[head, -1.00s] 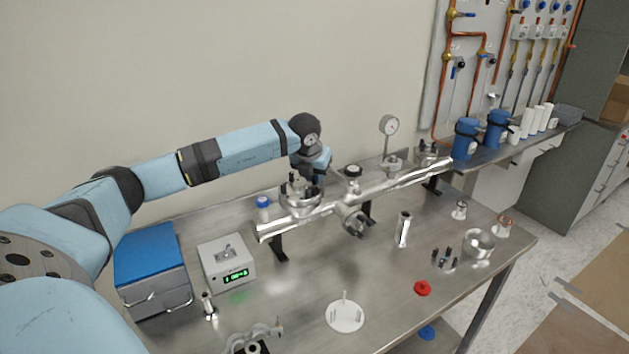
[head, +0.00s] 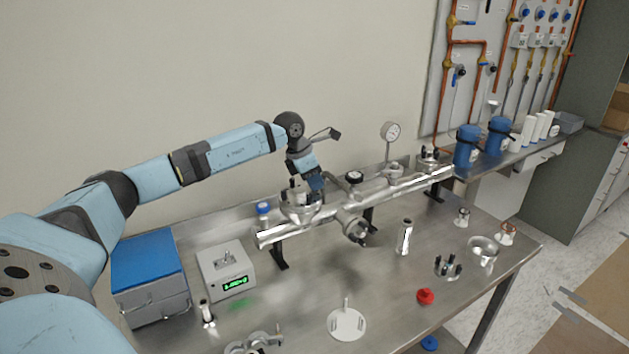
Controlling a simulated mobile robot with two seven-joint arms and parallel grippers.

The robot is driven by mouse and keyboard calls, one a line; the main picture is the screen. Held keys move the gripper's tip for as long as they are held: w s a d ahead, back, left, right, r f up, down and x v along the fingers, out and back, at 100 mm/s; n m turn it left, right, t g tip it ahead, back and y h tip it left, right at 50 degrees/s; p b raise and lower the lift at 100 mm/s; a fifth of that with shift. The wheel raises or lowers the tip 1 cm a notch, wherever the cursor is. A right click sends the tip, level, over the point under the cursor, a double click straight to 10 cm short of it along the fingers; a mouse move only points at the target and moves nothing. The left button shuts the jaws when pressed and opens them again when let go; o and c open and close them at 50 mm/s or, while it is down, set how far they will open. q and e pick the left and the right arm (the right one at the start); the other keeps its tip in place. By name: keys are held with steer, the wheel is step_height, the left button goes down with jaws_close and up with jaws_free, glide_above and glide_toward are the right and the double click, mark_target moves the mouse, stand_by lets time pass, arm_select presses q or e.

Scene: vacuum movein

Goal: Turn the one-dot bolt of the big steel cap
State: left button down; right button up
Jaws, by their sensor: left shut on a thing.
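The big steel cap (head: 296,212) sits on the left port of the polished steel pipe (head: 400,188), which lies across stands on the bench. Dark bolts stand up around the cap's rim. Their dots are too small to make out, so I cannot tell which is the one-dot bolt. My left gripper (head: 317,186) reaches down from above to the right side of the cap. It is shut on a bolt there, with the fingertips and the bolt mostly hidden. My right gripper is not in view.
A gauge (head: 391,131) and a second bolted port (head: 430,158) stand farther right along the pipe. A grey box with a green display (head: 226,272) and a blue-lidded box (head: 148,268) are at left. A white disc (head: 346,324) and a red knob (head: 425,297) lie in front.

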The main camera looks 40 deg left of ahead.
arm_select(q)
steer(key=m, duration=0.2)
steer(key=m+g+h, duration=0.1)
steer(key=m, duration=0.1)
steer(key=shift+w+a+r+m, duration=0.1)
steer(key=shift+m, duration=0.2)
stand_by(0.3)
steer(key=c, duration=1.4)
jaws_free()
steer(key=v, duration=1.4)
steer(key=shift+w+a, duration=0.25)
steer(key=shift+w, duration=0.05)
